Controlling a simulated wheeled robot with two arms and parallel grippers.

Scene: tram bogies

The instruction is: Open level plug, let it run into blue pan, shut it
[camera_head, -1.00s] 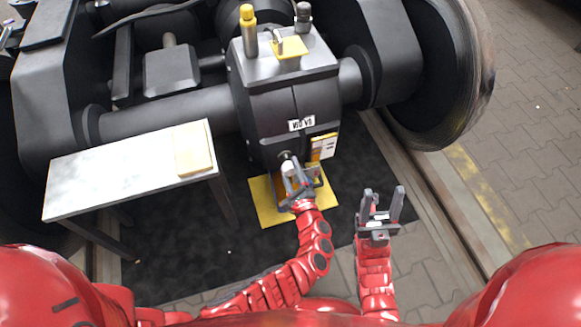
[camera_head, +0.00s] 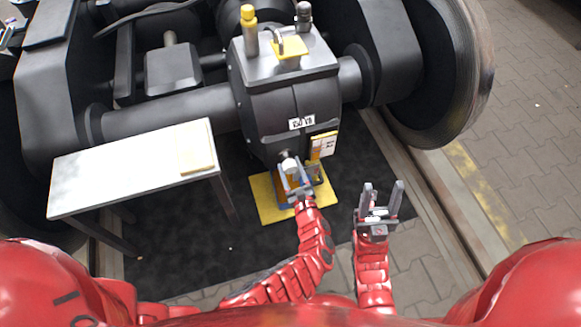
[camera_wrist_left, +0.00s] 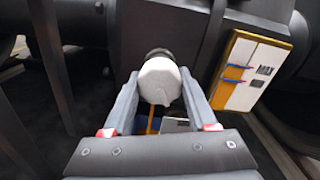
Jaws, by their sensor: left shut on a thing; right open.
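The gearbox housing (camera_head: 290,115) has a pale round level plug (camera_head: 289,165) low on its front. In the left wrist view the plug (camera_wrist_left: 160,82) is a whitish cap with a dark collar behind it. My left gripper (camera_head: 291,178) is shut on it, one finger on each side. Below the plug, part of the blue pan (camera_wrist_left: 140,126) shows between the fingers; the rest is hidden. A thin orange streak (camera_wrist_left: 151,120) runs down under the plug, looking like oil. My right gripper (camera_head: 379,192) is open and empty, to the right of the left one.
A small table (camera_head: 110,172) with a tan sheet on it stands at the left. A yellow mat (camera_head: 268,207) lies under the housing on a dark floor covering. A white and yellow label plate (camera_head: 324,145) is beside the plug. A wheel (camera_head: 455,75) stands at the right.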

